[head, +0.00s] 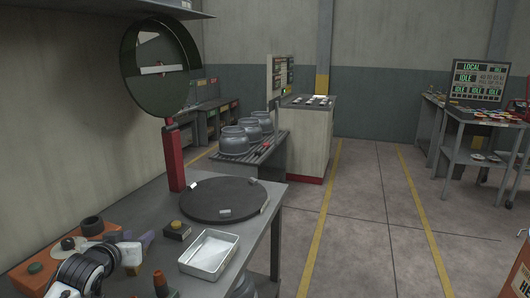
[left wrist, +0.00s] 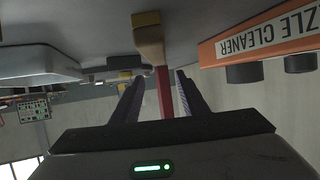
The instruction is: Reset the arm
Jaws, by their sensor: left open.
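My left gripper (head: 131,237) is low at the left of the head view, over the front of the grey workbench (head: 110,205). Its fingers are apart with nothing between them. In the left wrist view, which looks upside down, the open gripper (left wrist: 158,78) has a red post (left wrist: 164,95) showing in the gap, farther off. Beside the gripper in the head view is an orange nozzle cleaner box (head: 35,268), also in the left wrist view (left wrist: 262,38). My right gripper is out of view.
Grey pots (head: 235,140) stand behind.

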